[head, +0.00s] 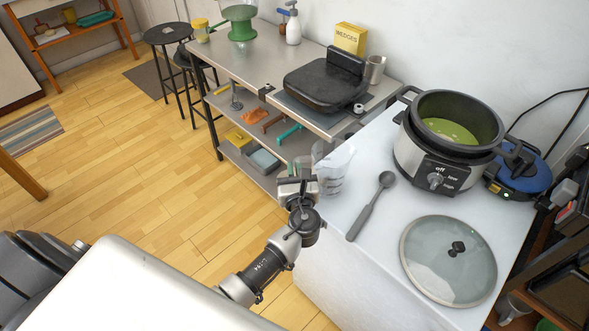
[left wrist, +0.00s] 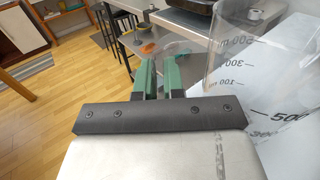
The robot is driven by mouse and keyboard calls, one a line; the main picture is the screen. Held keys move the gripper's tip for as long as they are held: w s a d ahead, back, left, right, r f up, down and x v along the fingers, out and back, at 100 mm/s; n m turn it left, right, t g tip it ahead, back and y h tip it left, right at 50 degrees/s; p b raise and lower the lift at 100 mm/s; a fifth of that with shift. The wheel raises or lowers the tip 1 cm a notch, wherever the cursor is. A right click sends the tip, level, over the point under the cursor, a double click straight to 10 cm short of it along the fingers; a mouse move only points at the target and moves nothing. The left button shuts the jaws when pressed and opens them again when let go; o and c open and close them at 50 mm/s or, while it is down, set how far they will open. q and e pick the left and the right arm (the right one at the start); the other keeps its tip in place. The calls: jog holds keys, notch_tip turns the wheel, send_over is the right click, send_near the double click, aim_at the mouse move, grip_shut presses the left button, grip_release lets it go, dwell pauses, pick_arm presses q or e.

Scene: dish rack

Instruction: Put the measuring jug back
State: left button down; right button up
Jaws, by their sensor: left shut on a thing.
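The clear measuring jug (head: 333,174) with dark markings is at the left edge of the white counter (head: 382,145). In the left wrist view the jug (left wrist: 243,62) fills the right side, its 100, 300 and 500 marks readable. My left gripper (head: 298,183) is at the jug's left side in the head view. Its green fingers (left wrist: 159,76) are close together and shut on the jug, seemingly at its clear handle, which is hard to make out. I cannot tell whether the jug's base touches the counter. My right gripper is not in view.
A ladle (head: 369,208) lies just right of the jug. Beyond it are a glass lid (head: 448,261) and a slow cooker (head: 408,156) holding green food. A steel table (head: 243,62) with a black grill (head: 322,87) stands behind, with a loaded lower shelf.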

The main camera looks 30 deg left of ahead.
pick_arm(q)
jog(key=shift+f, duration=0.25)
jog(key=c, duration=1.1)
grip_release()
jog(key=shift+c, duration=0.2)
jog(key=shift+c, duration=0.5)
jog(key=shift+c, duration=1.5)
jog(key=p+v, duration=0.2)
jog(key=v, duration=1.3)
